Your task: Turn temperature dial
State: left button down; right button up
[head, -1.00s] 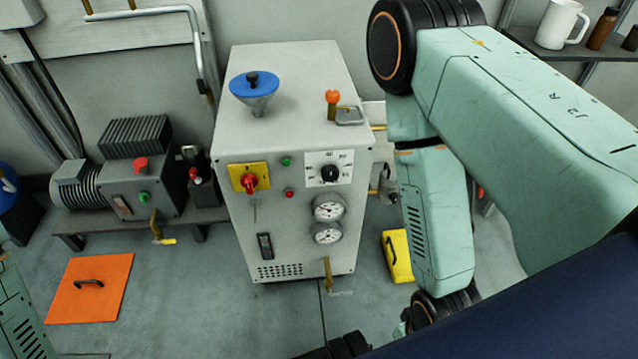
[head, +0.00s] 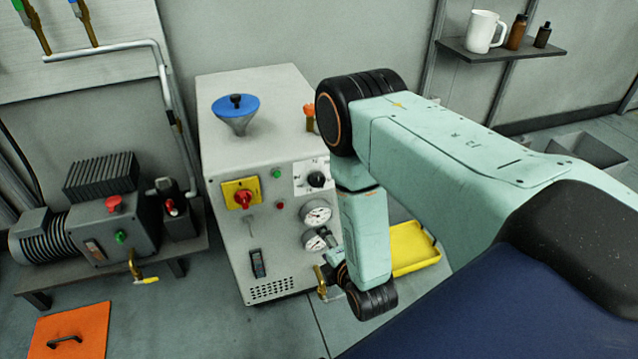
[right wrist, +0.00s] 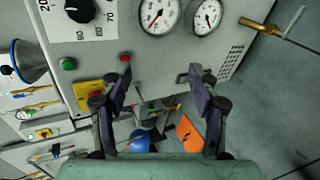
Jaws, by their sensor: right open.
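The temperature dial (head: 316,179) is a black knob on a white plate with printed numbers, at the upper right of the grey machine's front panel. My right arm partly covers the plate's right side in the head view. In the right wrist view the dial (right wrist: 80,10) is at the top left, cut by the frame edge. My right gripper (right wrist: 160,66) is open and empty, with its two dark fingers apart in front of the panel. It is clear of the dial. In the head view it shows small and partly hidden near the lower gauge. My left gripper is out of view.
Two round gauges (head: 317,212) sit below the dial. A red switch on a yellow plate (head: 242,196) is left of it. A brass valve (head: 321,281) sticks out low on the machine. A yellow tray (head: 412,248) is on the floor at right. A pump (head: 100,225) stands at left.

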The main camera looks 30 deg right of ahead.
aim_at(318, 182)
jog(key=w+d+r+n+t, duration=0.1)
jog(key=w+d+r+n, duration=0.1)
jog(key=w, duration=0.2)
jog(key=w+d+r+n+t+h+b, duration=0.1)
jog(key=w+d+r+n+t, duration=0.1)
jog(key=w+n, duration=0.1)
jog(key=w+d+r+n+t+b, duration=0.1)
jog(key=w+d+r+n+t, duration=0.1)
jog(key=w, duration=0.4)
jog(key=shift+d+n+h, duration=0.3)
jog(key=shift+n, duration=0.2)
jog(key=shift+c, duration=0.5)
jog(key=c, duration=1.1)
